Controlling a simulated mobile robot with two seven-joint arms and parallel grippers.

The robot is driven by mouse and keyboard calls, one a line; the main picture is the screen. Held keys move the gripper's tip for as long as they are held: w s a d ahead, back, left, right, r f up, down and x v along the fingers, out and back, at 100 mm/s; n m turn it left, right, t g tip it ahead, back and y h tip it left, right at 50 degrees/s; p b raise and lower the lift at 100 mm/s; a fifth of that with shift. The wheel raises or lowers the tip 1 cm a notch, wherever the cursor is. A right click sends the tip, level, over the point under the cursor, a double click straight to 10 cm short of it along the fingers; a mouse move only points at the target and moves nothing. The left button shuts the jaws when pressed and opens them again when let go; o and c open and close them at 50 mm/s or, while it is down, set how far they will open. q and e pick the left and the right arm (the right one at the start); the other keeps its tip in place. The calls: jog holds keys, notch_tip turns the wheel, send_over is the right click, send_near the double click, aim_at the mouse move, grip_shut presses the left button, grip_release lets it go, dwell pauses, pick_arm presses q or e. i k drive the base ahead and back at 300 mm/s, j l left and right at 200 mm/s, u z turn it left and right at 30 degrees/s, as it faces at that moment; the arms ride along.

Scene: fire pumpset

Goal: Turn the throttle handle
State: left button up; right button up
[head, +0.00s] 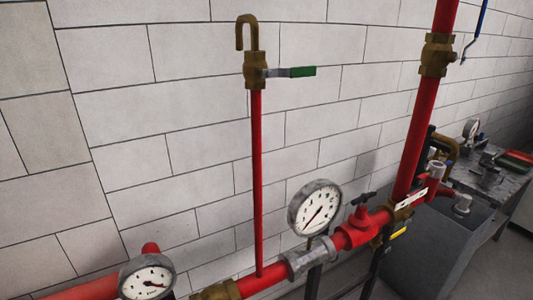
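No handle is labelled as the throttle handle, so I cannot tell which one it is. A green-sleeved lever handle (301,72) points right from a brass valve (256,69) on top of a thin upright red pipe. A blue lever (480,19) stands at a brass valve (437,55) on the thick red pipe at the upper right. A small dark handle (365,199) sits on a red valve (362,229) on the lower pipe. Neither of my grippers is in view.
A large white gauge (315,208) and a second gauge (147,279) stand on the lower red pipe. A grey box-like unit (436,240) and dark machinery (490,172) are at the right. A white block wall (180,110) stands behind the pipes.

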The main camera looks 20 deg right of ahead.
aim_at(364, 198)
jog(key=z, duration=1.25)
